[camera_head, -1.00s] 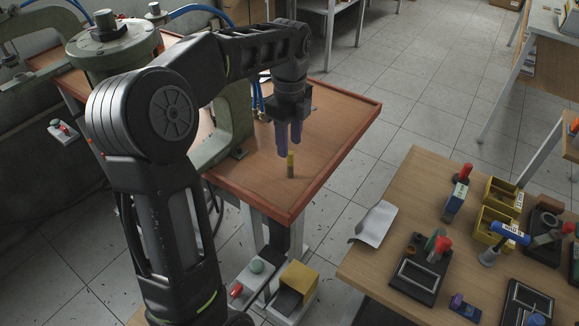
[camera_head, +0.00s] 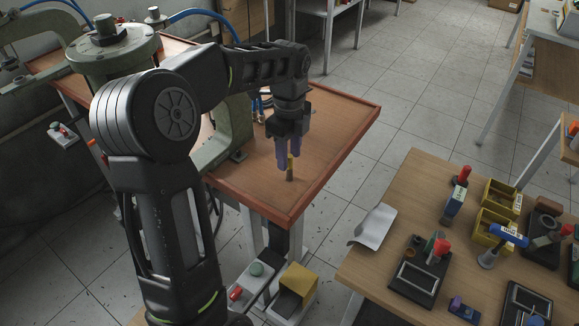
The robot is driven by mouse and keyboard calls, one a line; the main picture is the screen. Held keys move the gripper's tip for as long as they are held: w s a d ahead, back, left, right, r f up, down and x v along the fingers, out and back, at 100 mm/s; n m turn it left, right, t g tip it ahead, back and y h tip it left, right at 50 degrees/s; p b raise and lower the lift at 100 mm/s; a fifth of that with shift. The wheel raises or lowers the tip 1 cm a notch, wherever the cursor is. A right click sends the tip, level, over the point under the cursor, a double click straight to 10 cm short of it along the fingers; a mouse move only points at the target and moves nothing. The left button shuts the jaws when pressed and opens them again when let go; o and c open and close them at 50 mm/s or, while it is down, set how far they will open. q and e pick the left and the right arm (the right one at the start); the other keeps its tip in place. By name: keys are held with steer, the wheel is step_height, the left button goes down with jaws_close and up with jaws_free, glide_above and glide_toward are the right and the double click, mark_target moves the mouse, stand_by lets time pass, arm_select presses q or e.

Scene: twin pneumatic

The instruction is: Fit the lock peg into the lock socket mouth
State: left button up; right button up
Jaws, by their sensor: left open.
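A small upright peg (camera_head: 290,174), yellow above and darker brown below, stands on the brown top of the press table; I take it to be the lock peg. My left gripper (camera_head: 289,160) points down over it with its purple fingers open. The fingers appear to be on either side of the peg's upper part; contact cannot be told. I cannot make out the lock socket mouth for sure in this view. My right gripper is not in view.
A green press (camera_head: 230,125) stands behind my left arm on the press table (camera_head: 335,150). A wooden workbench (camera_head: 390,240) at the right holds yellow bins (camera_head: 492,228), black fixtures (camera_head: 418,275) and a bent sheet (camera_head: 373,225). A floor gap separates the tables.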

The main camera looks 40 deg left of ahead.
mark_target(289, 178)
arm_select(q)
step_height(289, 178, down, 5)
steer(key=shift+d+r+p, duration=0.1)
steer(key=shift+r+p, duration=0.1)
steer(key=shift+p, duration=0.2)
steer(key=shift+c, duration=0.4)
jaws_close()
stand_by(0.4)
